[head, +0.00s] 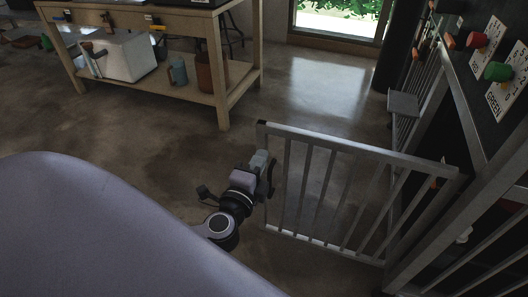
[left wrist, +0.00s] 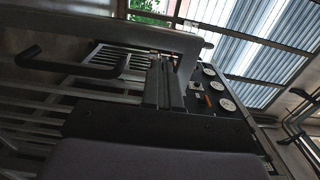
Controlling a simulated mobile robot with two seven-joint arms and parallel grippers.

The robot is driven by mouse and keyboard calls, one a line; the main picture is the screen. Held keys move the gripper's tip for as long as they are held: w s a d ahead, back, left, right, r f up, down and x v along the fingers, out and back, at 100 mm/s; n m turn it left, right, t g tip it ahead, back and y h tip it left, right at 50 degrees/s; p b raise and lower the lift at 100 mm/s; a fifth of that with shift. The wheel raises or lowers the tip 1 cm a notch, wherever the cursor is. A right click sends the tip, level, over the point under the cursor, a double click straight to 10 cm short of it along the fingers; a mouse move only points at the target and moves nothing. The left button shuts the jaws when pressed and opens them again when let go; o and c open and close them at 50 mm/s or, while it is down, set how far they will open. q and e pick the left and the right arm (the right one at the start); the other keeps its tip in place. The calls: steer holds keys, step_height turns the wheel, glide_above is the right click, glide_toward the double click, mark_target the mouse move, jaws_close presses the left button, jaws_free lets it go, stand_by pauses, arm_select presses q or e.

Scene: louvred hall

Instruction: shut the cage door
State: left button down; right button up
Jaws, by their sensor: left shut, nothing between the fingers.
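The cage door (head: 335,190) is a grey barred gate. It stands swung out into the room, its far-right end at the cage frame and its free end at the left. My left gripper (head: 262,160) is at the free end, close beside the upright edge; I cannot tell if it touches. Its fingers (left wrist: 166,82) are shut and empty in the left wrist view, close to a grey rail of the door (left wrist: 120,32). A black handle (left wrist: 62,62) shows left of the fingers there. My right gripper is not in view.
The cage front (head: 440,215) runs along the right, under a dark panel with red and green knobs (head: 498,71). A wooden workbench (head: 222,95) holding a white box (head: 122,56) stands at the back left. The floor between the bench and door is clear.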

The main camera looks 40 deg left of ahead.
mark_target(269, 144)
arm_select(q)
steer(key=shift+x, duration=1.55)
